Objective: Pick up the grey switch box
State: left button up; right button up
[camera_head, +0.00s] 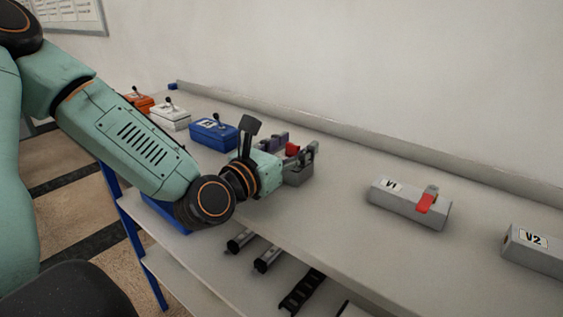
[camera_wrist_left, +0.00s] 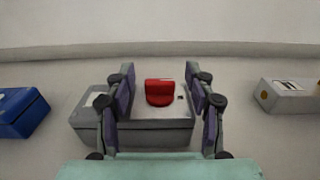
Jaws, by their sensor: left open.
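A grey switch box (camera_wrist_left: 150,134) with a red knob (camera_wrist_left: 159,92) on top sits on the bench right at my left gripper (camera_wrist_left: 160,72). In the left wrist view the open fingers stand on either side of the red knob. The box reaches out past the left finger, and its right end is near the right finger. I cannot tell whether the fingers touch it. In the head view the left gripper (camera_head: 298,152) partly hides this box (camera_head: 299,178). My right gripper is not in view.
A grey box marked V1 (camera_head: 395,203) with a red lever and a box marked V2 (camera_head: 535,252) stand to the right. Blue (camera_head: 213,134), white (camera_head: 170,117) and orange (camera_head: 138,104) boxes with levers stand to the left. A raised ledge (camera_head: 350,146) runs along the wall. Dark parts lie on the lower shelf.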

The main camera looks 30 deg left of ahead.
pick_arm(q)
jog(key=shift+c, duration=0.2)
jog(key=shift+s+r, duration=0.1)
jog(key=shift+s, duration=0.05)
jog(key=c, duration=0.8)
grip_shut()
